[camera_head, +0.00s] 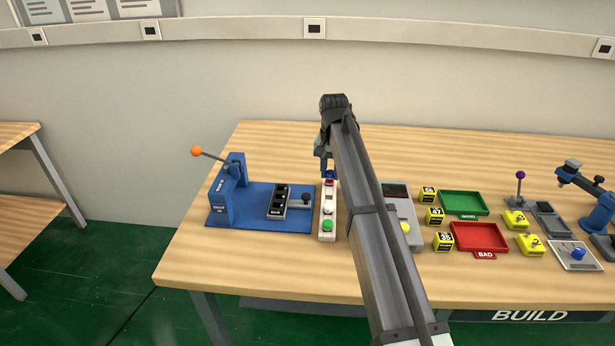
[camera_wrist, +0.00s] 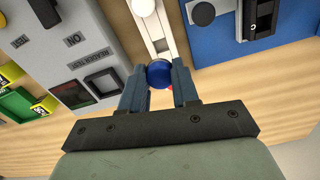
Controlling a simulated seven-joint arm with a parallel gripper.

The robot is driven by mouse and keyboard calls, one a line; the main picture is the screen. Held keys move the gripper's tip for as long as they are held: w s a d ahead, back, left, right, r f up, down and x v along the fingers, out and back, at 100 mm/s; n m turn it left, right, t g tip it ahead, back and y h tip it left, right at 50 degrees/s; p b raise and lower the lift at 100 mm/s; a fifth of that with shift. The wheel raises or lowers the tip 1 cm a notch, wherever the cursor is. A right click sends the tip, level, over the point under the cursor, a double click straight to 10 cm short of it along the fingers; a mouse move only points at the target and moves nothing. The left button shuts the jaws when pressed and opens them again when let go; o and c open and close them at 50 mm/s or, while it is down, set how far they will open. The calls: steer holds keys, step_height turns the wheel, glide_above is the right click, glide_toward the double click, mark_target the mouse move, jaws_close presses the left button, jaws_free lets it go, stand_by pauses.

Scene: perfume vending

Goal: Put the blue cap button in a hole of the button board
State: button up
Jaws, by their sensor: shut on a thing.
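The button board is a narrow white strip (camera_head: 327,236) in the middle of the table, with a red button (camera_head: 329,182) at its far end, a white one (camera_head: 328,211) and a green one (camera_head: 327,224). In the wrist view, my gripper (camera_wrist: 159,80) is shut on the blue cap button (camera_wrist: 158,73), gripped between both fingertips. The board (camera_wrist: 158,32) runs away behind the cap, and a bit of red shows beside the cap. My gripper (camera_head: 328,168) is over the far end of the board. I cannot tell whether the cap touches the board; the holes below are hidden.
A blue press fixture (camera_head: 255,208) stands left of the board. A grey test box (camera_head: 398,205) stands close on the right, partly behind my arm. Farther right are a green tray (camera_head: 463,203), a red tray (camera_head: 480,237) and several yellow blocks. Bare table lies in front.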

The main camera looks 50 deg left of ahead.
steer(key=shift+w+a+r+n, duration=0.1)
steer(key=shift+w+a+n, duration=0.15)
steer(key=shift+n, duration=0.65)
steer(key=shift+f, duration=3.25)
steer(key=shift+f, duration=0.75)
steer(key=o, duration=1.5)
steer(key=shift+r, duration=0.1)
